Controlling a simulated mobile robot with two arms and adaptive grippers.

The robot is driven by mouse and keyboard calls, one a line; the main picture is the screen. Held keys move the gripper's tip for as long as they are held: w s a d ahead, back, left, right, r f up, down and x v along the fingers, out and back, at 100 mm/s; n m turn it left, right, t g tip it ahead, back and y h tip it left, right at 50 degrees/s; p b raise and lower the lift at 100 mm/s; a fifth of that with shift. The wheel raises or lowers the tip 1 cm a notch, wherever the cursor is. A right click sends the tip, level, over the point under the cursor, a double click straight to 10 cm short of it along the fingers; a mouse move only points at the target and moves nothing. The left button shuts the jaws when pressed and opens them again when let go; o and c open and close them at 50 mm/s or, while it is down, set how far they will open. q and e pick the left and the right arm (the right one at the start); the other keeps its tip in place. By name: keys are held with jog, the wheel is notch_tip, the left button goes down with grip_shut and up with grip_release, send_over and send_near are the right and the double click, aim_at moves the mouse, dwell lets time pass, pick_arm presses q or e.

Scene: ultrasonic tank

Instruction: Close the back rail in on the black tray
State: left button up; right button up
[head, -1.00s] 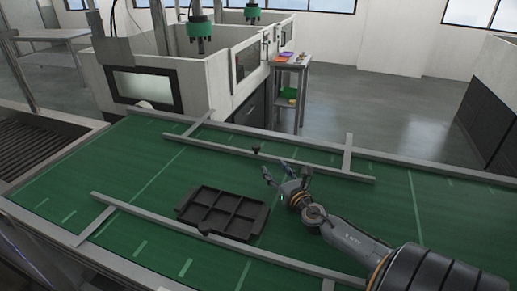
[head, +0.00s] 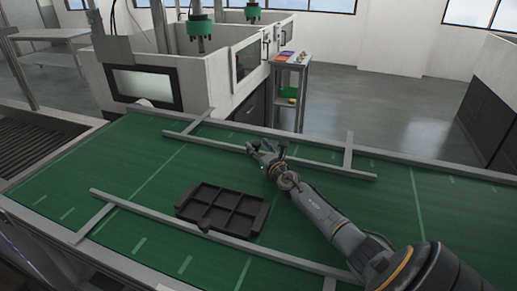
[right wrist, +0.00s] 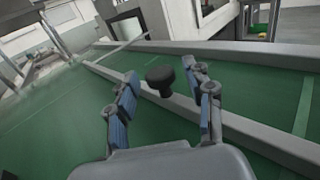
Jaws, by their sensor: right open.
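The black tray (head: 222,209), with several compartments, lies on the green belt against the front rail (head: 215,235). The back rail (head: 225,146) runs along the far side of the belt, with a strip of bare belt between it and the tray. A black knob (right wrist: 160,77) stands at the rail in the right wrist view; in the head view it is hard to tell apart from the fingers. My right gripper (head: 264,150) is open and empty at the back rail. In the right wrist view its blue-padded fingers (right wrist: 160,100) are spread to either side of the knob. My left gripper is not in view.
The green belt (head: 130,180) is clear left of the tray. Crossbars (head: 348,151) join the back rail to the belt's far edge. A white machine (head: 170,75) and a small stand (head: 291,75) with coloured items are behind the belt.

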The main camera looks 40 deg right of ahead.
jog(key=shift+w, duration=0.1)
jog(key=shift+c, duration=0.2)
grip_shut()
jog(key=shift+a+p, duration=0.25)
jog(key=shift+p, duration=0.05)
jog(key=s+a+p, duration=0.1)
jog(key=a+p, duration=0.1)
jog(key=a, duration=0.1)
jog(key=shift+s, duration=0.4)
jog(key=shift+s+a+r, duration=0.1)
jog(key=shift+s+a, duration=0.05)
jog(key=shift+o, duration=0.2)
grip_release()
